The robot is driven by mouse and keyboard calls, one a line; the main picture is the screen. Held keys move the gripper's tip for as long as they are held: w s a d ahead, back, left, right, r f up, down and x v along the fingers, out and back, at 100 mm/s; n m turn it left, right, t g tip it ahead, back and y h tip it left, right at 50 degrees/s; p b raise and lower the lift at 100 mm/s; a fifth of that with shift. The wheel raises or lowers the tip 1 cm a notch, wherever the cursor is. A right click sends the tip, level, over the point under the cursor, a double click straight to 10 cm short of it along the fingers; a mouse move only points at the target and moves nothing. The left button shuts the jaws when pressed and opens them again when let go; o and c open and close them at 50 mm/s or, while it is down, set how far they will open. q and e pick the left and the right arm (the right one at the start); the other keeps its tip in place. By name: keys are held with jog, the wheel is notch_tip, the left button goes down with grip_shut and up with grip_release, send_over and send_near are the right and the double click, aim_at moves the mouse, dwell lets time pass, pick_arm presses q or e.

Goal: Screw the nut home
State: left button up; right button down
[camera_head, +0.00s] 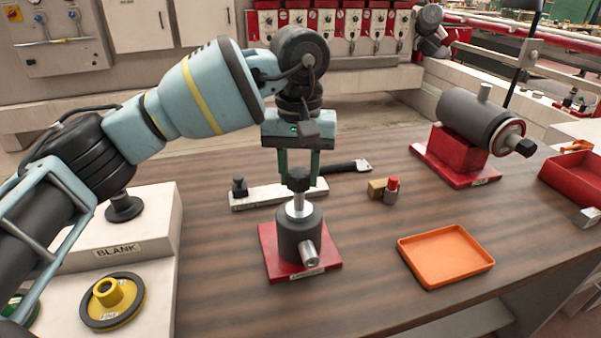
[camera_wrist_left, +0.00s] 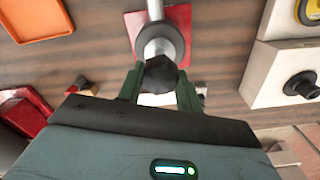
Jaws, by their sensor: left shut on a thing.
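My left gripper (camera_head: 300,178) points straight down over a dark fixture (camera_head: 298,236) on a red base plate (camera_head: 272,262). Its green fingers are shut on a black nut (camera_head: 298,184) at the top of the fixture's upright silver shaft (camera_head: 299,205). In the left wrist view the nut (camera_wrist_left: 160,73) sits between the two fingertips, with the shaft behind it. I cannot tell how far down the thread the nut sits. My right gripper is not in view.
An orange tray (camera_head: 445,256) lies right of the fixture. A grey motor-like unit (camera_head: 480,118) on a red base stands at the right rear, near a red bin (camera_head: 575,182). Small blocks (camera_head: 377,189) lie behind. A white block (camera_head: 150,235) and yellow-black wheel (camera_head: 112,302) stand left.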

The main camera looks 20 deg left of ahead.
pick_arm(q)
jog(key=m+b, duration=0.1)
jog(key=m, duration=0.6)
jog(key=shift+m, duration=0.3)
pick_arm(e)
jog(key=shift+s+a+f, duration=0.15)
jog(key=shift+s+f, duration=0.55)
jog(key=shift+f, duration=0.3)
pick_arm(q)
jog(key=o, duration=1.1)
jog(key=shift+c, duration=0.9)
